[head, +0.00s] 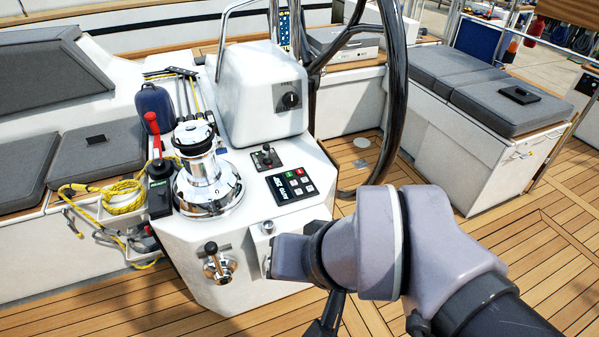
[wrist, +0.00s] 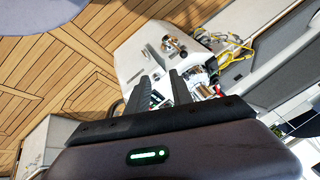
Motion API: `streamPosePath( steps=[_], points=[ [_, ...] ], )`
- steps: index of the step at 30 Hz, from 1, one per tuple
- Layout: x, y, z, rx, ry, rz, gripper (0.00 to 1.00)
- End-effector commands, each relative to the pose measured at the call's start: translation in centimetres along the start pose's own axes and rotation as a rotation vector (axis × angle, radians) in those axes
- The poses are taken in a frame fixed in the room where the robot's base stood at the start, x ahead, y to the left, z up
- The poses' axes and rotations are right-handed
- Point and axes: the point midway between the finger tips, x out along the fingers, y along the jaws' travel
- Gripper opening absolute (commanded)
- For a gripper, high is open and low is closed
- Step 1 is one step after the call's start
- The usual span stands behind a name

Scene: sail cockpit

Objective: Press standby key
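The black keypad (head: 291,185) lies on the sloped white console top, right of the chrome winch. It has a green key, a red key (head: 300,172) and several pale keys; their labels are too small to read, so I cannot tell which is standby. In the wrist view a small part of the keypad (wrist: 156,99) shows between the fingers. My gripper (wrist: 160,75) is open and empty, its two dark fingers apart and pointing toward the console. In the head view my arm covers the area in front of the console, and the fingers cannot be made out clearly.
The chrome winch (head: 209,180) and a small joystick (head: 267,156) stand left of and behind the keypad. The steering wheel (head: 397,90) rises at the right. A chrome lever (head: 214,262) sticks out of the console front. The teak floor (head: 500,235) at right is clear.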

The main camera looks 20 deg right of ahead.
Motion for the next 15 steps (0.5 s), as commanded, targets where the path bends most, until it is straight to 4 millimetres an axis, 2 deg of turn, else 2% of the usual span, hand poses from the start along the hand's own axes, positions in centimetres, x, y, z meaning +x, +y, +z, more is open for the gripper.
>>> streamPosePath(
  steps=[1, 3, 4, 15],
  points=[
    [0.0, 0.0, 0.0, 0.0, 0.0, 0.0, 0.15],
    [0.0, 0.0, 0.0, 0.0, 0.0, 0.0, 0.01],
    [0.0, 0.0, 0.0, 0.0, 0.0, 0.0, 0.0],
    [0.0, 0.0, 0.0, 0.0, 0.0, 0.0, 0.0]
  ],
)
